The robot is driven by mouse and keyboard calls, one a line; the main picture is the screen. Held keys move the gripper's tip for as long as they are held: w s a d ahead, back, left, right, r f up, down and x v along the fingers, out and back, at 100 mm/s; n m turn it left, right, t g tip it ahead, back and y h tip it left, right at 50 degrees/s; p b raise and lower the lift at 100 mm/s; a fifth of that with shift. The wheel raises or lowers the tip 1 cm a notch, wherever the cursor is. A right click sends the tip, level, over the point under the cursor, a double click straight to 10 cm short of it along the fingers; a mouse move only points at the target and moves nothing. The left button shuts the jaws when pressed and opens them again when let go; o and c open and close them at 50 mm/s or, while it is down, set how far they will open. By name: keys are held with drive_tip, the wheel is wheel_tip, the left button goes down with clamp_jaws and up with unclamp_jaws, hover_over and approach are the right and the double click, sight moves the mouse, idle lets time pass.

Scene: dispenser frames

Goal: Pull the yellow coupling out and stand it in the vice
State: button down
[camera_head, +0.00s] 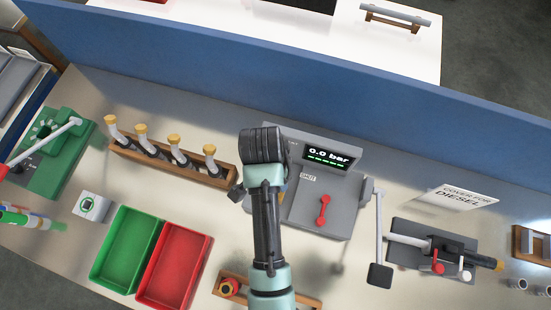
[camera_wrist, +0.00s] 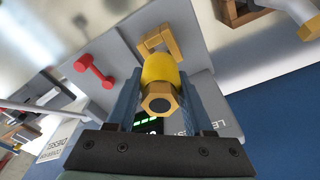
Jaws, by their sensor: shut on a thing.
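The yellow coupling (camera_wrist: 160,70) shows in the wrist view, with a brass hex end (camera_wrist: 158,103) facing the camera. My gripper (camera_wrist: 167,85) is shut on it, one finger on each side. A squared brass-coloured loop (camera_wrist: 158,40) shows just beyond the coupling; I cannot tell whether they touch. In the head view my own arm hides the coupling and the fingers, in front of the grey test unit (camera_head: 333,188). No thing is clearly marked as the vice; a grey clamp-like fixture (camera_head: 407,258) at the right holds a dark part with a yellow end.
A wooden rack (camera_head: 210,180) of several bent spouts stands left of my arm. Green (camera_head: 102,283) and red (camera_head: 145,292) trays lie at the front left. A lever (camera_head: 378,235) stands between test unit and fixture. A blue wall (camera_head: 300,85) runs behind.

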wheel_tip(320, 180, up, 6)
drive_tip(key=shift+r+b, duration=0.1)
drive_tip(key=shift+b, duration=0.2)
drive_tip(key=shift+r+p, duration=2.65)
drive_tip(key=shift+p, duration=0.2)
drive_tip(key=shift+f, duration=0.1)
